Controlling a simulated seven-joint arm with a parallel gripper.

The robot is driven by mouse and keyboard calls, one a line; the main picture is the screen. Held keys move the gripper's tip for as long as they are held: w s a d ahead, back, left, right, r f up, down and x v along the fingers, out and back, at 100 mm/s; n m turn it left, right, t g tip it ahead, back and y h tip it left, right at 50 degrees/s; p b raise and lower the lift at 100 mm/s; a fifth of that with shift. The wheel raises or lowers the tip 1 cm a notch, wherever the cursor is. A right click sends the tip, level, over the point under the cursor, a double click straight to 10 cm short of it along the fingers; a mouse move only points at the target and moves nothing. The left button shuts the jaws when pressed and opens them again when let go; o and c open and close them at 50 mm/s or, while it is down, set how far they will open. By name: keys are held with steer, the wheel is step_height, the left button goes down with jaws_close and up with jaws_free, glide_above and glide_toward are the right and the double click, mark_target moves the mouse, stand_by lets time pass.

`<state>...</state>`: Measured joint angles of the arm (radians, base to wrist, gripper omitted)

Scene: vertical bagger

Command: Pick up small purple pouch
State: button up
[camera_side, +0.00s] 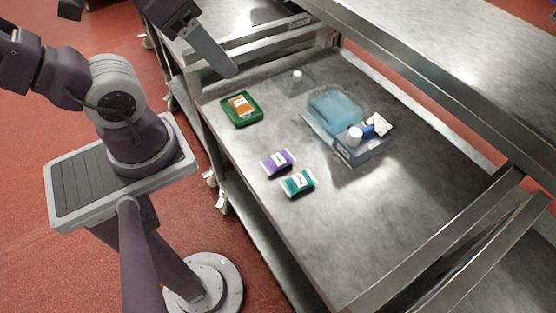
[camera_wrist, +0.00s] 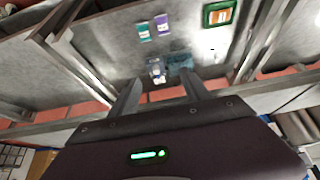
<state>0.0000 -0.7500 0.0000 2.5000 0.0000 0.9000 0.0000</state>
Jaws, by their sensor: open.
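The small purple pouch (camera_side: 278,163) with a white label lies flat on the steel table, just behind a teal pouch (camera_side: 298,183). It also shows near the top of the wrist view (camera_wrist: 162,25), beside the teal one. My gripper (camera_wrist: 163,88) is open and empty, its two fingers spread apart. In the side view only a grey finger shows clearly at the upper left, raised above the table's far left end and well away from the purple pouch. Nothing covers the pouch in either view.
A green tray (camera_side: 229,113) holding an orange pouch lies farther back on the left. A clear bin (camera_side: 343,157) with blue contents, a white-capped bottle and small items stands to the right. A steel shelf (camera_side: 440,60) overhangs the right side. The table front is clear.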

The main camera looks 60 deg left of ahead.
steer(key=o, duration=1)
steer(key=shift+c, duration=0.2)
steer(key=m+g, duration=0.6)
steer(key=m, duration=1.2)
glide_above(278, 157)
steer(key=f, duration=3.1)
steer(key=shift+s+d+f, duration=0.1)
steer(key=shift+s+d, duration=0.05)
steer(key=shift+s, duration=0.15)
steer(key=f, duration=0.6)
steer(key=shift+w+f, duration=0.2)
steer(key=shift+w, duration=0.05)
